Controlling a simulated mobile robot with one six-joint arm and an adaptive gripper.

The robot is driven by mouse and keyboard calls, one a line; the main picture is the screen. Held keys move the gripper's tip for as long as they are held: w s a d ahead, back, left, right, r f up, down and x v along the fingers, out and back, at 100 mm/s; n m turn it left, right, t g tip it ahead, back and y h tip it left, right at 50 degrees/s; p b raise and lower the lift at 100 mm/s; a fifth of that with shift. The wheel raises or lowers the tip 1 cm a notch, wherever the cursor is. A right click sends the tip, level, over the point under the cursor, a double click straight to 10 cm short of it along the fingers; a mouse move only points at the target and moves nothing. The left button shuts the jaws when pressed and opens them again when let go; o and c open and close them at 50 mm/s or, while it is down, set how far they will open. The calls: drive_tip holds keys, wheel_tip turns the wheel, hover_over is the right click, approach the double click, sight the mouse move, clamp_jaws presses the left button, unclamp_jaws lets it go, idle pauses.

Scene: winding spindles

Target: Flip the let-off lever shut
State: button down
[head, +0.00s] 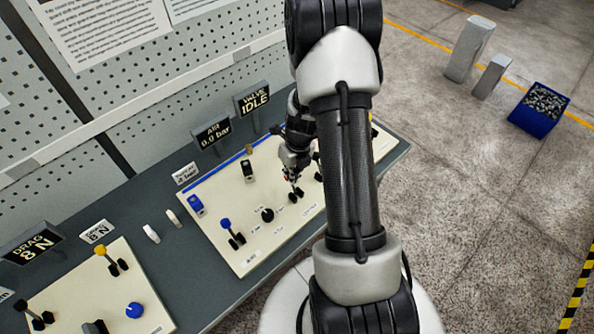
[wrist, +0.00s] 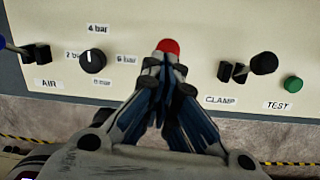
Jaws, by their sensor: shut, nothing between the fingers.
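My gripper (wrist: 166,66) is shut and empty, with its fingertips right at a red knob (wrist: 168,46) on the cream panel (wrist: 205,30). The red knob looks like the end of the let-off lever; I cannot tell whether the fingertips touch it. The fingers hide its base and any label below. In the head view my gripper (head: 294,176) points down just above a dark lever bracket (head: 294,196), beside a small label (head: 311,211) too blurred to read. Which way the lever lies is unclear.
In the wrist view, the pressure dial (wrist: 92,61) and AIR lever bracket (wrist: 36,54) are left; the black-knobbed CLAMP lever (wrist: 264,63) and green TEST button (wrist: 293,84) are right. A second panel with a yellow-knobbed lever (head: 101,250) is at left. Signs stand behind.

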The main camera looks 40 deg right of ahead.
drive_tip(key=shift+w+f+p, duration=0.15)
drive_tip(key=shift+w+p, duration=0.6)
